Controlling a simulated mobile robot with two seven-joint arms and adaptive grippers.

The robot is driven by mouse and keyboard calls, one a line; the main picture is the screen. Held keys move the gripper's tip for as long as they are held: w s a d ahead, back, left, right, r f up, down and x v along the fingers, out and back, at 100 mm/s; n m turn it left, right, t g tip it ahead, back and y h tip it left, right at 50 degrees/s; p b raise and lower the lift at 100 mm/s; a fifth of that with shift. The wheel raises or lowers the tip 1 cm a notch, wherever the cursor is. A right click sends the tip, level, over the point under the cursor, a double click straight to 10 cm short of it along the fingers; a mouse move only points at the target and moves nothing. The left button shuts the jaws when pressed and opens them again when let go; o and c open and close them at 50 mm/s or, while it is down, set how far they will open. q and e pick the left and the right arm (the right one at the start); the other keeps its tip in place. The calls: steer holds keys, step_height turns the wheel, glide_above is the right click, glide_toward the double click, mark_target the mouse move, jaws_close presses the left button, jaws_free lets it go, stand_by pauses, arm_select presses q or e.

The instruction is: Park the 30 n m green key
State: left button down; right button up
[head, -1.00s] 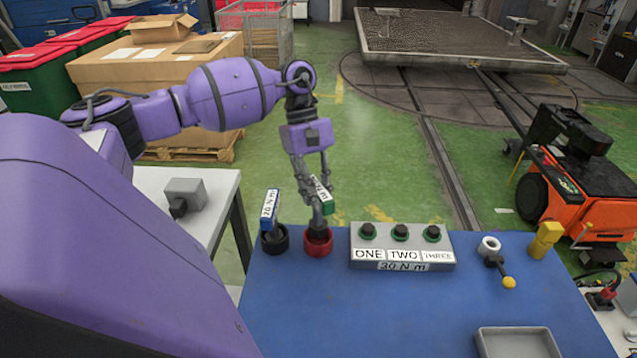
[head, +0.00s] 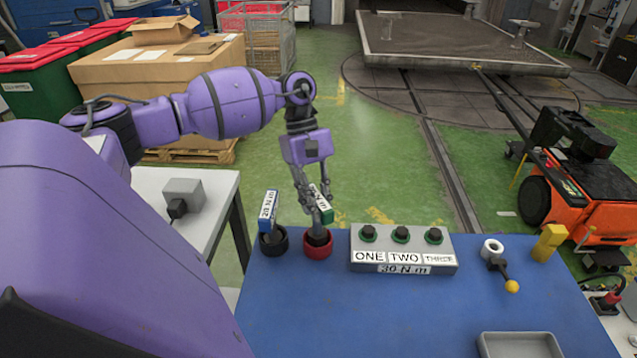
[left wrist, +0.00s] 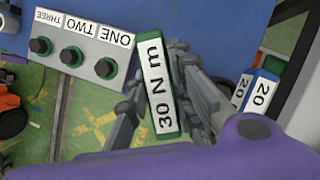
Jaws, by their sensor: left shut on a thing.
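The green key (head: 325,213) has a white label reading 30 N m, clear in the left wrist view (left wrist: 158,88). My left gripper (head: 313,200) is shut on its upper block. The key is over the red ring holder (head: 318,246) on the blue table. A dark shaft shows between the block and the ring's opening; how deep it sits is hidden. A blue key (head: 268,210) labelled 20 N m stands upright in the black ring holder (head: 274,241) to the left. My right gripper is not in view.
A grey panel (head: 402,245) with several dark knobs, marked ONE, TWO, THREE and 30 N m, stands just right of the red ring. A yellow-knobbed lever (head: 511,286), a yellow block (head: 548,243) and a grey tray (head: 520,338) are further right. The front table middle is clear.

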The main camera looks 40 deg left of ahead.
arm_select(q)
steer(key=shift+f+b, duration=0.3)
steer(key=shift+f, duration=0.4)
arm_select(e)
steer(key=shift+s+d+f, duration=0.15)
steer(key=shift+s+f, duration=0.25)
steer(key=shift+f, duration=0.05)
arm_select(q)
steer(key=shift+f, duration=0.7)
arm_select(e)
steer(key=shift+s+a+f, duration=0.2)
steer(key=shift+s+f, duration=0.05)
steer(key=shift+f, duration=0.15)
arm_select(q)
steer(key=c, duration=1.5)
jaws_free()
steer(key=shift+r, duration=0.1)
steer(key=shift+o, duration=0.2)
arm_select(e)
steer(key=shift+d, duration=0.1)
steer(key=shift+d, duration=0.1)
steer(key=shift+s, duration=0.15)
arm_select(q)
steer(key=v, duration=1.2)
